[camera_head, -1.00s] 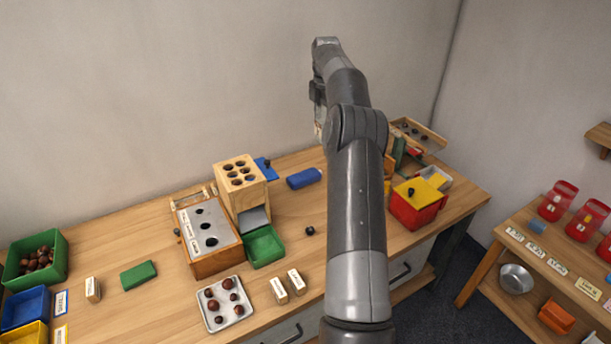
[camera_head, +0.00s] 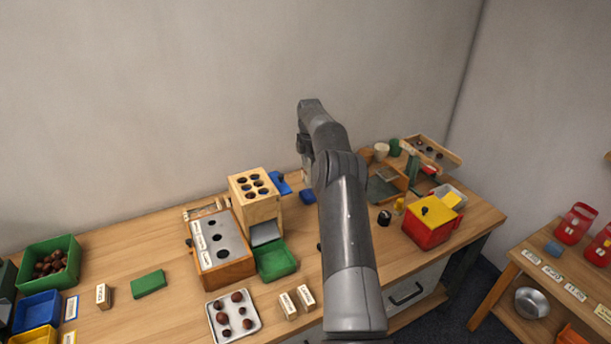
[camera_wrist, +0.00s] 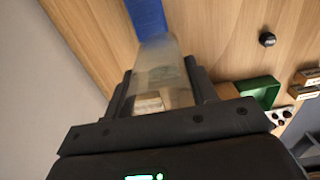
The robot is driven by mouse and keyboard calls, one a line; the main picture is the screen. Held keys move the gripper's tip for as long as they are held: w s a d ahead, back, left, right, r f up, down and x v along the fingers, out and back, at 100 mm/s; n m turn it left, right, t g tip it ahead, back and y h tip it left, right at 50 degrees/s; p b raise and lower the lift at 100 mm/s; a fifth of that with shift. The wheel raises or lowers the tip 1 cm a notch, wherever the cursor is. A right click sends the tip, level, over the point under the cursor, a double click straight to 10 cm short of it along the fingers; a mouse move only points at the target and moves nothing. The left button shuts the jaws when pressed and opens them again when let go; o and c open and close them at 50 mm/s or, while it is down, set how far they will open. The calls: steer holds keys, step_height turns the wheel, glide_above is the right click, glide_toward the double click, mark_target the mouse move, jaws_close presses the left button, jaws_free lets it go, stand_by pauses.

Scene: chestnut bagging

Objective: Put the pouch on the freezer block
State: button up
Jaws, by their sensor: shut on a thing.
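My gripper (camera_wrist: 160,88) is shut on a translucent, pale pouch (camera_wrist: 158,70) in the wrist view. A label or pale contents show faintly in its lower part. The blue freezer block (camera_wrist: 147,16) lies on the table just beyond the pouch's far end in that view; whether they touch I cannot tell. In the head view the freezer block (camera_head: 308,196) shows only partly, with my arm hiding its right side. My gripper is near it there, mostly hidden by my own wrist.
A wooden block with holes (camera_head: 254,197) and a green tray (camera_head: 277,260) stand left of my arm.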

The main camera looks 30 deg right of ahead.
mark_target(305, 174)
steer(key=shift+w+a+f, duration=0.55)
steer(key=shift+w+f, duration=0.05)
steer(key=shift+w, duration=0.1)
steer(key=shift+f, duration=1.9)
steer(key=shift+f, duration=0.15)
steer(key=o, duration=1.2)
